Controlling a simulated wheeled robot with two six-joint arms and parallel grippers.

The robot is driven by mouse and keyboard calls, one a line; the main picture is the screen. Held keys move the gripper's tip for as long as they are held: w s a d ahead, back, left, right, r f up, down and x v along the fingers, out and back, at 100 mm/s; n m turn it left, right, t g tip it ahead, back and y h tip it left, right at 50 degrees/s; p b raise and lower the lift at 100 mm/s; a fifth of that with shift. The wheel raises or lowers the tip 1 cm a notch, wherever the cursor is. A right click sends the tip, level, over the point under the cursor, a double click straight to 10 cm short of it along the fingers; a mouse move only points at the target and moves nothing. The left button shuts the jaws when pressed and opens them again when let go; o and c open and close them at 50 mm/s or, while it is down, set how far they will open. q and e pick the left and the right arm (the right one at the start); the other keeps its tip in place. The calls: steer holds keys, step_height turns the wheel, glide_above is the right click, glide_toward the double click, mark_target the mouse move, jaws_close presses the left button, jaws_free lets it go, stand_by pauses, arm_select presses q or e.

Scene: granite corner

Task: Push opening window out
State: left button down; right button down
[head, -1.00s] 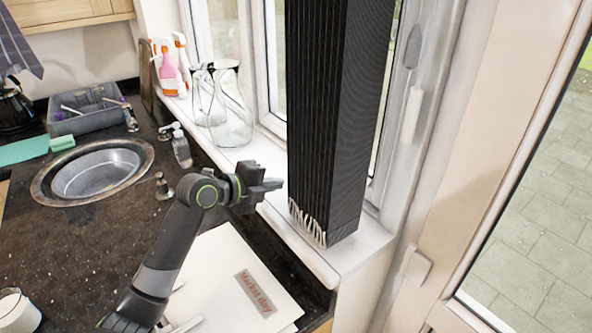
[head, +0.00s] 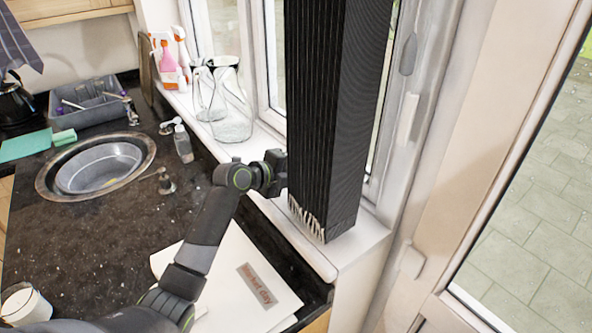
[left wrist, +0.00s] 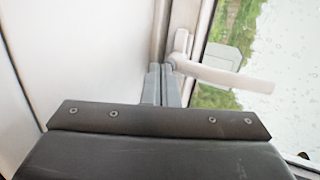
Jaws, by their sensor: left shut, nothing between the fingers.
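The window (head: 263,70) has pale frames and stands behind the sill, partly hidden by a tall black ribbed block. In the left wrist view, its wet glass pane (left wrist: 285,45) shows greenery outside, and a white lever handle (left wrist: 225,76) crosses from the frame over the glass. My left gripper (head: 276,172) is at the left side of the black block in the head view, with its fingertips out of sight behind it. In the left wrist view, the gripper's fingers (left wrist: 163,84) are shut and empty, right by the handle's base. I cannot tell whether they touch it.
The black ribbed block (head: 325,110) stands at the sill's end (head: 340,250). Glass jugs (head: 231,112) and spray bottles (head: 168,70) stand farther along the sill. The counter below holds a round sink (head: 60,190) and a white sheet (head: 225,285). A glazed door (head: 530,230) is at right.

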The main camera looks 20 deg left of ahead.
arm_select(q)
steer(key=b+x, duration=0.1)
steer(key=x, duration=0.1)
steer(key=b+x, duration=0.2)
steer(key=r+b+x, duration=0.1)
steer(key=b+x, duration=0.1)
steer(key=shift+w+d, duration=0.15)
steer(key=shift+d, duration=0.25)
steer(key=shift+w+d+r+b, duration=0.1)
steer(key=shift+w+d+b, duration=0.2)
steer(key=shift+w+d, duration=0.05)
steer(key=shift+r, duration=0.15)
steer(key=shift+s+a, duration=0.1)
steer(key=p+v, duration=0.7)
steer(key=v, duration=1)
steer(key=shift+p, duration=0.4)
